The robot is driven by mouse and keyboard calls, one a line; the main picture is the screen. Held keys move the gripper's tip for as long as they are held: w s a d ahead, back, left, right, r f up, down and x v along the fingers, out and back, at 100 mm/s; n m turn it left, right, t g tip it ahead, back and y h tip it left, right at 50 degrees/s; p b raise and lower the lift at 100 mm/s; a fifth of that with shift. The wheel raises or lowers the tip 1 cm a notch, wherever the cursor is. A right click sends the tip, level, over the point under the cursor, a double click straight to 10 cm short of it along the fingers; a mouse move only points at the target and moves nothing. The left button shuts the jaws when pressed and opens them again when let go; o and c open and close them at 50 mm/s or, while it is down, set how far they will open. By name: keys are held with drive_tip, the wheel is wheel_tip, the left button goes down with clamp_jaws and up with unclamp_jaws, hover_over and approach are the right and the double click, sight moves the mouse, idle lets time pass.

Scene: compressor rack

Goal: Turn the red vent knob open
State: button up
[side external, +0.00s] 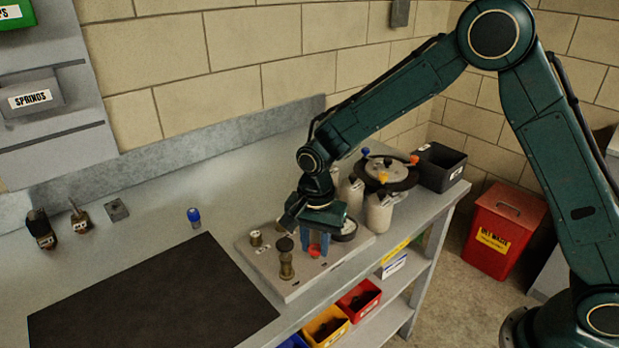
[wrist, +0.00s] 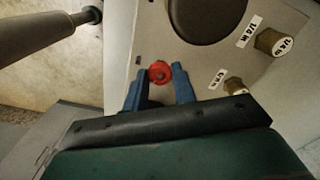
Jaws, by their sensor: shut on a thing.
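The red vent knob (side external: 314,251) sits on the pale grey mounting plate (side external: 292,291) on the bench, partly hidden behind my gripper in the side external view. In the wrist view the red knob (wrist: 159,72) lies between the tips of my two blue fingers. My gripper (side external: 317,247) points down at the plate and its fingers (wrist: 161,77) are shut on the knob from both sides. The knob's turn angle cannot be read from these views.
Pale cylinders (side external: 378,214) and a black bin (side external: 440,167) stand behind. A dark mat (side external: 150,303) lies clear at left.

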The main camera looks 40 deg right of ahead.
drive_tip(key=n, duration=0.6)
drive_tip(key=shift+n, duration=0.4)
drive_tip(key=n, duration=1.1)
drive_tip(key=shift+n, duration=0.4)
drive_tip(key=n, duration=0.4)
drive_tip(key=shift+n, duration=0.4)
drive_tip(key=o, duration=1)
drive_tip(key=shift+r, duration=0.15)
